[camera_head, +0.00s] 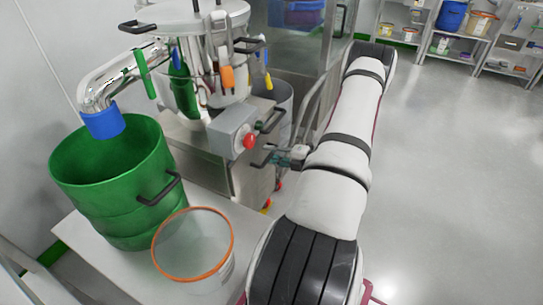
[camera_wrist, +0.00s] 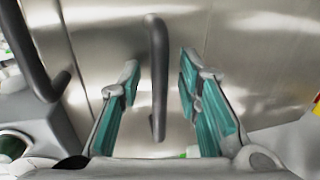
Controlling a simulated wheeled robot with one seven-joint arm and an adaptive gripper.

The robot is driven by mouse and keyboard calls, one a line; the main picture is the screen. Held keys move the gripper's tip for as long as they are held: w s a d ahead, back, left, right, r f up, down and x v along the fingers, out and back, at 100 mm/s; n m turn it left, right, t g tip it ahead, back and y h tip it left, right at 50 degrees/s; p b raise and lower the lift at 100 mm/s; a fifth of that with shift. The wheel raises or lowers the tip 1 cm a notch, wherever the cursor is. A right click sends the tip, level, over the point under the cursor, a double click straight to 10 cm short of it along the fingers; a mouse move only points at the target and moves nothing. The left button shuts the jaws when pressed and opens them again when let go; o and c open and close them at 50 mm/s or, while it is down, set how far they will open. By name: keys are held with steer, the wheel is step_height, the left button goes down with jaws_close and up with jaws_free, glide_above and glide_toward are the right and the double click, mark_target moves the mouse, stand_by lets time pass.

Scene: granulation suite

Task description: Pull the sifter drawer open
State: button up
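The sifter (camera_head: 195,150) is a steel machine left of my arm in the head view. A dark bar handle (camera_wrist: 158,75) stands out from its brushed metal front (camera_wrist: 105,30) in the wrist view. The same handle shows small in the head view (camera_head: 263,157), just left of my gripper (camera_head: 284,158). In the wrist view my gripper (camera_wrist: 159,80) is open, with one teal finger on each side of the handle. Gaps show between the handle and both fingers. The drawer's edges cannot be made out, and my arm hides part of the machine.
A grey control box with a red knob (camera_head: 249,141) and its own dark handle (camera_head: 271,120) sits above the gripper. A green drum (camera_head: 118,190) and a clear orange-rimmed tub (camera_head: 195,262) stand on the bench. Open floor (camera_head: 450,170) lies to the right.

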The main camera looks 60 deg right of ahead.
jaws_close()
steer(key=f+v, duration=0.3)
steer(key=v, duration=1.1)
steer(key=s+f+v, duration=0.1)
steer(key=f+v, duration=0.1)
steer(key=v, duration=1.2)
steer(key=shift+d+f+p, duration=0.15)
steer(key=shift+f+p, duration=0.2)
steer(key=shift+f, duration=0.05)
jaws_free()
